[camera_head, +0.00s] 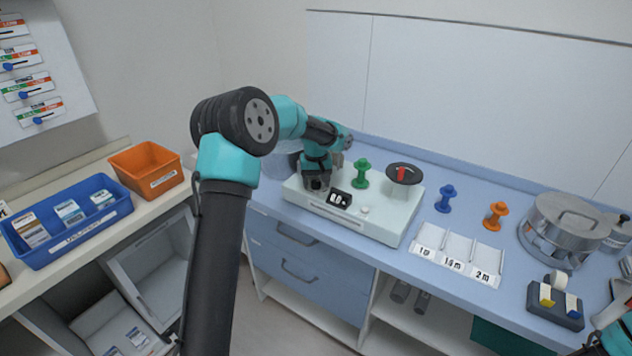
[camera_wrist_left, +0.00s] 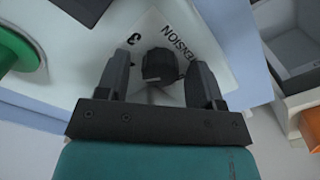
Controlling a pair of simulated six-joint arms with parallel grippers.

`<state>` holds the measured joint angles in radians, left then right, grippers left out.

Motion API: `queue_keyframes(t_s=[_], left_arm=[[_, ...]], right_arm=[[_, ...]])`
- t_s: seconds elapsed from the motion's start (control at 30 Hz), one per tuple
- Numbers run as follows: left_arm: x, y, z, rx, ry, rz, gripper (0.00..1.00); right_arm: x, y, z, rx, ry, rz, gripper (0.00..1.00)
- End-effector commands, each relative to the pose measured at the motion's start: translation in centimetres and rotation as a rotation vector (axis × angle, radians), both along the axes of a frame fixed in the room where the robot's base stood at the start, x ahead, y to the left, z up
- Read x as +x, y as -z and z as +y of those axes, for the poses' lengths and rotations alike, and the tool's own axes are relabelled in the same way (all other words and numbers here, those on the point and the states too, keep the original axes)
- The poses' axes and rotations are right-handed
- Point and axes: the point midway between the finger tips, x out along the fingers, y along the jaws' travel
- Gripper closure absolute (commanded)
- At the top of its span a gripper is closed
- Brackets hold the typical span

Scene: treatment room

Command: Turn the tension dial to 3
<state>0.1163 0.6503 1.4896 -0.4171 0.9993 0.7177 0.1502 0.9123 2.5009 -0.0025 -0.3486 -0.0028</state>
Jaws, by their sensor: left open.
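The pale machine (camera_head: 390,215) stands on the blue counter, with a small dark display (camera_head: 340,198) on its front. In the left wrist view the black tension dial (camera_wrist_left: 160,65) sits on the machine's pale top, with the printed word TENSION beside it and a 3 at its upper left. Where the dial points is not clear. My left gripper (camera_head: 316,183) is over the machine's left end and hides the dial in the head view. Its open fingers (camera_wrist_left: 158,85) stand on either side of the dial, with gaps visible. My right gripper is not seen.
A green spool (camera_head: 361,173) and a black disc with a red handle (camera_head: 404,174) stand on the machine close to my left gripper. Blue (camera_head: 445,198) and orange (camera_head: 496,215) spools, a labelled tray (camera_head: 457,254) and a metal pot (camera_head: 562,232) lie to the right.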

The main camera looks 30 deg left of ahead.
Motion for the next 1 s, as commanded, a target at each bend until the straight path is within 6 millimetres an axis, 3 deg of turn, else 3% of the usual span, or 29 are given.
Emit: queue_keyframes(t_s=[0.07,0.6,1.0], left_arm=[[0.00,-0.01,0.00,0.000,0.000,0.000,0.39],[-0.01,-0.04,0.01,0.000,0.000,0.000,0.88],[0.00,-0.04,0.01,0.000,0.057,0.000,0.88]], right_arm=[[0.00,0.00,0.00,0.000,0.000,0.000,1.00],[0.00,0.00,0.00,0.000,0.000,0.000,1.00],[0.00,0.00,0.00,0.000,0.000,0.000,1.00]])
